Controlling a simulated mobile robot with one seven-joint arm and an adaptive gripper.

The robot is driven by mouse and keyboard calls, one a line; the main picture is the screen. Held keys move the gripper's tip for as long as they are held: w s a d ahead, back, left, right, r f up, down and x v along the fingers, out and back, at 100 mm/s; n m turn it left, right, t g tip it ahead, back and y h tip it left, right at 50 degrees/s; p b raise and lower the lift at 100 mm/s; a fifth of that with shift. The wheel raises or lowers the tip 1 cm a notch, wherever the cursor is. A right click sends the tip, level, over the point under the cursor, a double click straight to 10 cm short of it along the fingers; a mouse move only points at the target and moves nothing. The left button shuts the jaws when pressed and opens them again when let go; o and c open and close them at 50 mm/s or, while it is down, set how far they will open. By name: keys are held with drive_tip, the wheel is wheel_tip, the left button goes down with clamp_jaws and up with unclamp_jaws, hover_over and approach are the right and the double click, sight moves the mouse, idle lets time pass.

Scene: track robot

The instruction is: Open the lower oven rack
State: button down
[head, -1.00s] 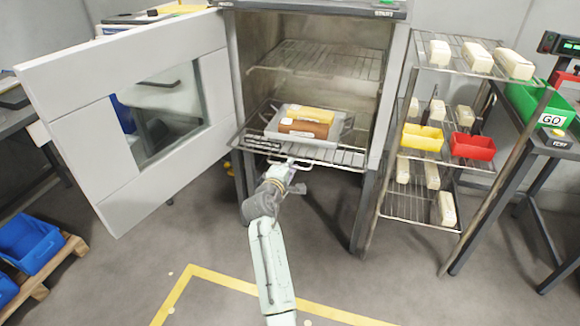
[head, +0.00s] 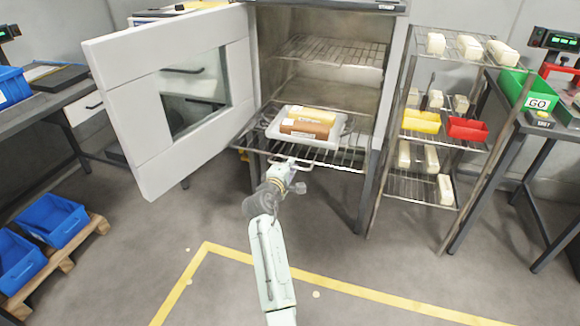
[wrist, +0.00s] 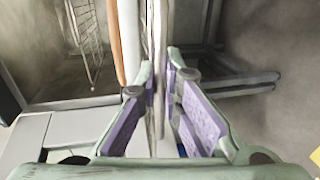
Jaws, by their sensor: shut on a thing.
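The oven's lower rack (head: 340,158) is a wire shelf that sticks out of the open oven. It carries a pale tray (head: 338,128) with a yellow and a brown packet (head: 305,129). My gripper (head: 291,167) is at the rack's front edge, by its wire handle (head: 303,186). In the wrist view, the purple-padded fingers (wrist: 162,85) are shut on an upright-looking metal bar (wrist: 158,45) of the rack. The exact contact is partly hidden between the pads.
The oven door (head: 170,100) hangs wide open at the left. The upper rack (head: 330,50) is inside the oven. A wire shelf unit (head: 420,190) with white blocks and bins stands close at the right. Blue bins (head: 50,220) sit at the lower left. The floor behind my gripper is clear.

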drive_tip(key=shift+s+a, duration=0.1)
idle(0.3)
drive_tip(key=c, duration=1.7)
unclamp_jaws()
drive_tip(key=v, duration=1.2)
